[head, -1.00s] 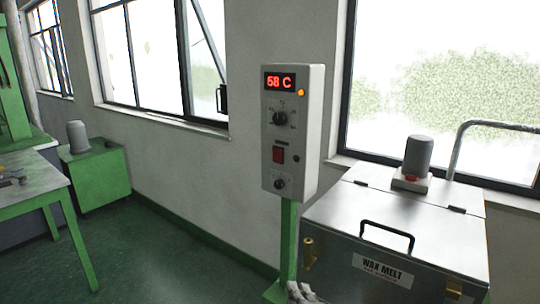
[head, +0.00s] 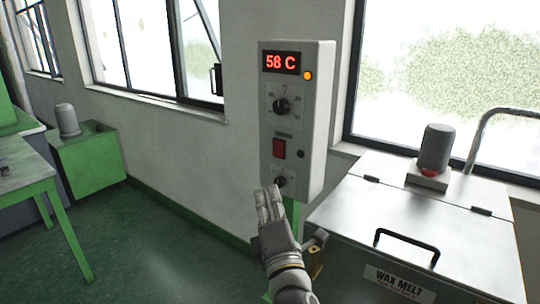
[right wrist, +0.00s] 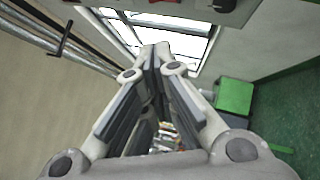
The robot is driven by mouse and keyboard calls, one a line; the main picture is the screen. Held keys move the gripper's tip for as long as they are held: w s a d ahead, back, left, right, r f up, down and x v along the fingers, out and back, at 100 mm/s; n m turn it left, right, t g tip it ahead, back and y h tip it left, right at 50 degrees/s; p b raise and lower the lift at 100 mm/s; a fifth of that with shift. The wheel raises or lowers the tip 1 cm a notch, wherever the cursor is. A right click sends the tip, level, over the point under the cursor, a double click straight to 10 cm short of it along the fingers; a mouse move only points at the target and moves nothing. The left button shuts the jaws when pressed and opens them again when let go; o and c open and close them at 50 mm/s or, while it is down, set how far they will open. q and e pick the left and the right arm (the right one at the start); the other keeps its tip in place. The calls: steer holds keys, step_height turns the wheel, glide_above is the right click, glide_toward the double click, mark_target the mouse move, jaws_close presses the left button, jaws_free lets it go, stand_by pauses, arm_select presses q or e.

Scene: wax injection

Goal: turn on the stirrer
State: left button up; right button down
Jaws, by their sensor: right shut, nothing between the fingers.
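A grey control box (head: 318,120) on a green post shows a red "58 C" display (head: 281,62). Below it are an orange lamp (head: 308,76), an upper black knob (head: 282,106), a red rocker switch (head: 279,149) and a lower black knob (head: 279,181). A grey motor (head: 436,148) with a red part (head: 429,173) at its base stands on the wax melt tank's lid. My right gripper (head: 269,190) is shut and empty, its fingertips just by the lower knob and partly over it; contact is unclear. Its closed fingertips show in the right wrist view (right wrist: 155,52). My left gripper is not in view.
The metal wax melt tank (head: 340,215) has a black lid handle (head: 408,242) and stands right of the post. A bent pipe (head: 482,130) rises behind it. A green table (head: 25,188) and green cabinet (head: 92,162) are at the left, with open floor between.

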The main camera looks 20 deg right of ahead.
mark_target(278, 149)
arm_select(q)
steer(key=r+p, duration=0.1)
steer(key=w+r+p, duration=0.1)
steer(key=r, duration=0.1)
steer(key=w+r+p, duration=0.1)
steer(key=p, duration=0.1)
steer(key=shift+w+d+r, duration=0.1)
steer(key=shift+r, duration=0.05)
arm_select(e)
steer(key=d+x, duration=0.1)
steer(key=x, duration=0.7)
steer(key=d+x, duration=0.1)
steer(key=x, duration=0.3)
steer(key=shift+s+d+r, duration=0.15)
steer(key=shift+d+r, duration=0.2)
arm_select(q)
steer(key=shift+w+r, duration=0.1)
arm_select(e)
steer(key=shift+r, duration=0.1)
